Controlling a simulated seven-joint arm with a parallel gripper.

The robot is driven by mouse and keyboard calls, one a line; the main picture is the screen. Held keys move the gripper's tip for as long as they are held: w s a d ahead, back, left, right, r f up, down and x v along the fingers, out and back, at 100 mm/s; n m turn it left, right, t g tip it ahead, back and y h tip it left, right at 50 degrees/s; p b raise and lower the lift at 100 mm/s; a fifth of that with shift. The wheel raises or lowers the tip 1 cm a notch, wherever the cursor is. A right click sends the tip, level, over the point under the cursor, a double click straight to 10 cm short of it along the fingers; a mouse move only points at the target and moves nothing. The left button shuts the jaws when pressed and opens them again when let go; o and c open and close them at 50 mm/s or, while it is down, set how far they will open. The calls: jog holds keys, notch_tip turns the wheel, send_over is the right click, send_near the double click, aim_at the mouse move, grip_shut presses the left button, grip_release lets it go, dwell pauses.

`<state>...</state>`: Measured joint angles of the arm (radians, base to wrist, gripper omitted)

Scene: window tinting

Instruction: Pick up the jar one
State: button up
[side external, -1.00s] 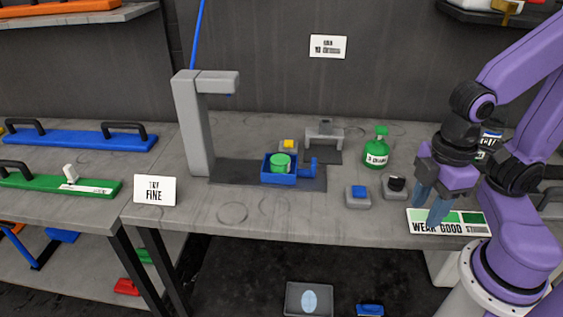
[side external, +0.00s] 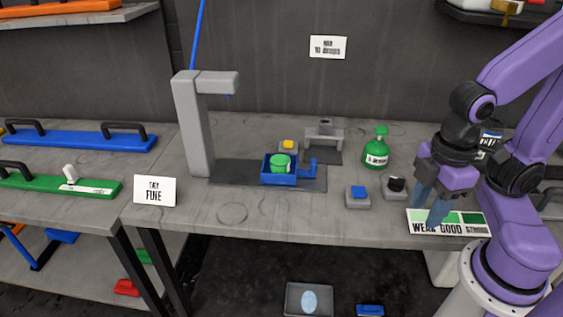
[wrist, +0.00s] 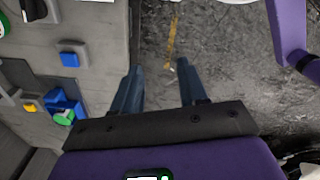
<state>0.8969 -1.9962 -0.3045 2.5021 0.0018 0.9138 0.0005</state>
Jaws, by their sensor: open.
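A small green jar (side external: 280,163) sits in the blue holder (side external: 279,181) on the dark base plate of the grey stand. In the wrist view the green jar (wrist: 64,117) shows at the left edge, in the blue holder (wrist: 72,104). My gripper (side external: 428,208) points down near the weak-good-strong card, far to the right of the jar and apart from it. In the wrist view my gripper (wrist: 157,76) has its fingers spread with only floor between them. I cannot read any label on the jar.
A grey stand (side external: 192,125) rises left of the holder, its arm reaching over the plate. A green spray bottle (side external: 376,150), a blue button (side external: 358,192) and a black knob (side external: 396,186) stand between holder and gripper.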

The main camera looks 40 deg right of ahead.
jog(key=o, duration=0.9)
jog(key=n+t+h, duration=0.8)
jog(key=n+h, duration=0.3)
jog(key=n, duration=0.2)
send_near(278, 157)
jog(key=x, duration=0.7)
jog(key=shift+d+f, duration=0.15)
jog(key=shift+f, duration=0.25)
jog(key=shift+r+x, duration=0.1)
jog(key=shift+x, duration=1.2)
jog(key=shift+r+x, duration=0.15)
jog(key=shift+x, duration=1.15)
